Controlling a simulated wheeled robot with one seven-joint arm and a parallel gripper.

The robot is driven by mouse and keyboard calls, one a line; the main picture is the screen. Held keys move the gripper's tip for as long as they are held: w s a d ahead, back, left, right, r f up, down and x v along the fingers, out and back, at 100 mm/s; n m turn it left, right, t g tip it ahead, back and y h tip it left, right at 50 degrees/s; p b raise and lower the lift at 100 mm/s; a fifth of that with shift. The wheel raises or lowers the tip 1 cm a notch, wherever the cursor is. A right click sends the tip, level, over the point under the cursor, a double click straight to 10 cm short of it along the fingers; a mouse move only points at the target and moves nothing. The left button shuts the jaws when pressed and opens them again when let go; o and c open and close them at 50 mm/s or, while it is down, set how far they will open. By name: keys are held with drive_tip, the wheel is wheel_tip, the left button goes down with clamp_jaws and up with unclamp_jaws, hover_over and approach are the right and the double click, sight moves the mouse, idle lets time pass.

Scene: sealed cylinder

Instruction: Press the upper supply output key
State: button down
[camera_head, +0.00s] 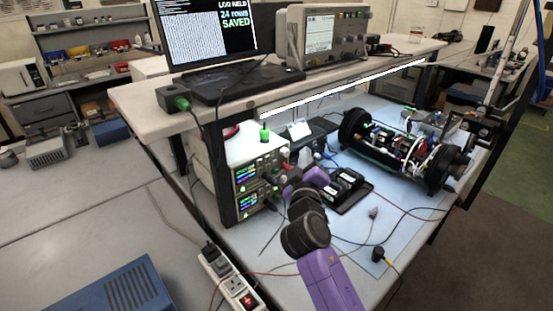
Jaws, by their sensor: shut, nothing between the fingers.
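Two bench power supplies are stacked under the shelf, with lit green and blue displays. The upper supply (244,176) sits on the lower supply (247,203). Their front panels face right and toward me, partly behind a shelf leg. The upper supply's output key is too small to make out. My gripper (284,182), at the end of my purple arm, is shut and empty. It is close to the right side of the supplies' fronts. Whether it touches a panel or a key I cannot tell.
A cylinder with exposed wiring (400,145) lies on the blue mat behind right. A black tray (345,190) is just right of my gripper. Cables cross the mat (345,265). The shelf (180,123) overhangs the supplies. A power strip (228,280) lies at front left.

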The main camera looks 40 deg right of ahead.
wheel_tip(320, 180, down, 10)
drive_tip(key=b, duration=0.9)
drive_tip(key=shift+s+a+r, duration=0.2)
drive_tip(key=shift+r, duration=0.05)
drive_tip(key=shift+w, duration=0.15)
